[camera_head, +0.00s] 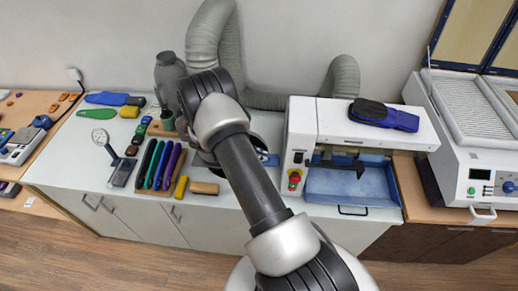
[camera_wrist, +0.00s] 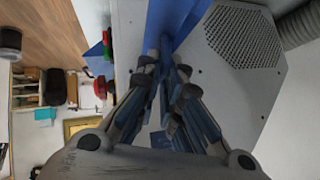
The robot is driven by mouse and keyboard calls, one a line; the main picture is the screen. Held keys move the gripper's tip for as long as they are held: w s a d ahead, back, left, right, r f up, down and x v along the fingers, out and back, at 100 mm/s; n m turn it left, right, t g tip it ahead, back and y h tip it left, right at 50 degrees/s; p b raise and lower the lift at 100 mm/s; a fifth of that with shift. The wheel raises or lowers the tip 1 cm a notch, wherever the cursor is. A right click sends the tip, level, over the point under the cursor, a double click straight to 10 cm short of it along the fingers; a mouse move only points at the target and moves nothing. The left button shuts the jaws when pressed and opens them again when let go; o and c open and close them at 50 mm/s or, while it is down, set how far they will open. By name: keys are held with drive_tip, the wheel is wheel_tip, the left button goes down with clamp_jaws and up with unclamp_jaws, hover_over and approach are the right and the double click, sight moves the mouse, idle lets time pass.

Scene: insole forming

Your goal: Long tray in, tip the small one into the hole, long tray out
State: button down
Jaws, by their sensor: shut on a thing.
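In the head view a long blue tray (camera_head: 335,187) sits in the open front of the white machine (camera_head: 302,130), its handle at the front. My gripper (camera_wrist: 163,62) shows in the wrist view with its fingers closed together on a narrow blue piece (camera_wrist: 161,30), which looks like part of the small tray. In the head view a bit of blue (camera_head: 268,158) shows beside my arm; the gripper itself is hidden behind the arm there. A perforated grey octagonal plate (camera_wrist: 243,35) lies right of the fingers in the wrist view. I cannot tell whether it covers the hole.
A blue and black insole (camera_head: 384,115) lies on the machine top. A grey hose (camera_head: 212,40) runs along the wall. A white press (camera_head: 470,130) stands at the right.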

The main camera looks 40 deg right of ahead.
drive_tip(key=shift+s+a+f+b, duration=0.1)
drive_tip(key=shift+a+f+b, duration=0.05)
drive_tip(key=shift+f+b, duration=0.2)
drive_tip(key=s+a+f+m+t+h+b, duration=0.2)
drive_tip(key=s+a+f+b, duration=0.2)
drive_tip(key=b, duration=0.6)
drive_tip(key=s+a+f+m+t+h+b, duration=0.2)
drive_tip(key=s+a+f+b, duration=0.3)
drive_tip(key=f+b, duration=0.3)
drive_tip(key=h+b, duration=0.1)
drive_tip(key=b, duration=0.2)
drive_tip(key=shift+a+f+h, duration=0.25)
drive_tip(key=shift+f+h, duration=0.05)
